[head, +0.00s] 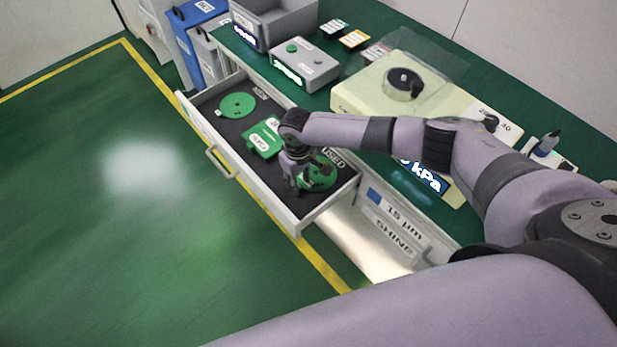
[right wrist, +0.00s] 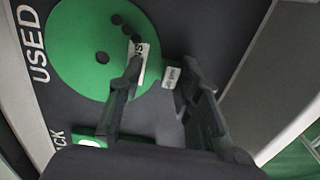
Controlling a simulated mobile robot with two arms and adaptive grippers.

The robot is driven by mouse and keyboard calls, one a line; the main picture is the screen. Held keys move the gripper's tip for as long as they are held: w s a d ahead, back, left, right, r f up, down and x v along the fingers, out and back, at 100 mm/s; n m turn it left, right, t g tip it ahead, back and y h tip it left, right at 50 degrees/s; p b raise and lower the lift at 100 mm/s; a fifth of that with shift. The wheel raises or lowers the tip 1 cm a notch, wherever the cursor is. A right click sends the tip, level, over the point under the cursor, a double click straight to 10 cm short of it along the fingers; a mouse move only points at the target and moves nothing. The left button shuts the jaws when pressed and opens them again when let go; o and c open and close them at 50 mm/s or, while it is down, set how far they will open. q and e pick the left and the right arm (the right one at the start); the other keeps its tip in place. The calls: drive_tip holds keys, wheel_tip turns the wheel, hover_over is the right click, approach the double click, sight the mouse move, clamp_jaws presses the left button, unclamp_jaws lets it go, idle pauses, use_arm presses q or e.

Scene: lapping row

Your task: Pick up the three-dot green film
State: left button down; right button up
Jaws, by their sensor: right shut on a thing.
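The three-dot green film is a round green disc (head: 322,175) at the near right end of the open drawer, partly hidden by my right gripper (head: 297,183). In the right wrist view the disc (right wrist: 78,48) shows a centre hole and three dark dots near its edge, beside the word USED. My right gripper (right wrist: 163,75) is at the disc's edge, shut on the film, with a small white tag (right wrist: 171,77) between the fingers. The film appears to lie at the drawer floor; I cannot tell whether it is raised. My left gripper is not in view.
The open drawer (head: 262,198) also holds another green disc (head: 237,105) and a green labelled pack (head: 263,138). Its raised walls surround my gripper. On the green bench stand a cream machine (head: 360,101), a grey button box (head: 305,68) and a grey bin (head: 275,22).

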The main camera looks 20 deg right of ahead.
drive_tip(key=shift+d+f, duration=0.1)
clamp_jaws()
drive_tip(key=shift+s, duration=0.1)
